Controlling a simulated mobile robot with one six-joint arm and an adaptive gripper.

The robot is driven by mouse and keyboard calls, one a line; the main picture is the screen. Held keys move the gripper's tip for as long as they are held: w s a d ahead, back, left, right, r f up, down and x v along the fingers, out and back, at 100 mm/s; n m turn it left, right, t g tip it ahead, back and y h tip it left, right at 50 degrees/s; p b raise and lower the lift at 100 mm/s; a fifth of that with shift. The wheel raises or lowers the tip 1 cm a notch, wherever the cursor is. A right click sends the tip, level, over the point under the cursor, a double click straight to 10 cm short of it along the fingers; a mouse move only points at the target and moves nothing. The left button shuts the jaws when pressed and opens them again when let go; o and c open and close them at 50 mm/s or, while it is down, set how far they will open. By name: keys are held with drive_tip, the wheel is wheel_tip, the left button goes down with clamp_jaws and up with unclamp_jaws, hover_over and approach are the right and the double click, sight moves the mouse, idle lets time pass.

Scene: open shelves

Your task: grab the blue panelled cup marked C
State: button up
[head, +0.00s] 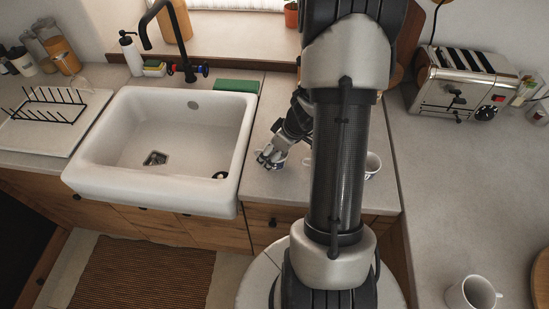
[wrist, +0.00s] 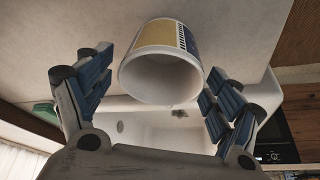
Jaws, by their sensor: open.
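A white cup with a yellow panel and a blue panel (wrist: 160,62) fills the middle of the wrist view, its open mouth facing the camera. No letter C shows on the side in view. My gripper (wrist: 157,68) is open, with one finger on each side of the cup and gaps between fingers and cup. In the head view my gripper (head: 268,160) is low over the counter right of the sink and mostly covers this cup. Another cup (head: 373,165) stands right of my arm, partly hidden by it; its markings are too small to read.
The white sink (head: 165,180) lies just left of my gripper. A sliver of another pale cup (head: 307,165) shows beside my arm. A white mug (head: 470,293) stands at the lower right. A toaster (head: 465,85) is at the back right. The right counter has free room.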

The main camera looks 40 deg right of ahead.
drive_tip(key=c, duration=1.3)
drive_tip(key=shift+r, duration=0.15)
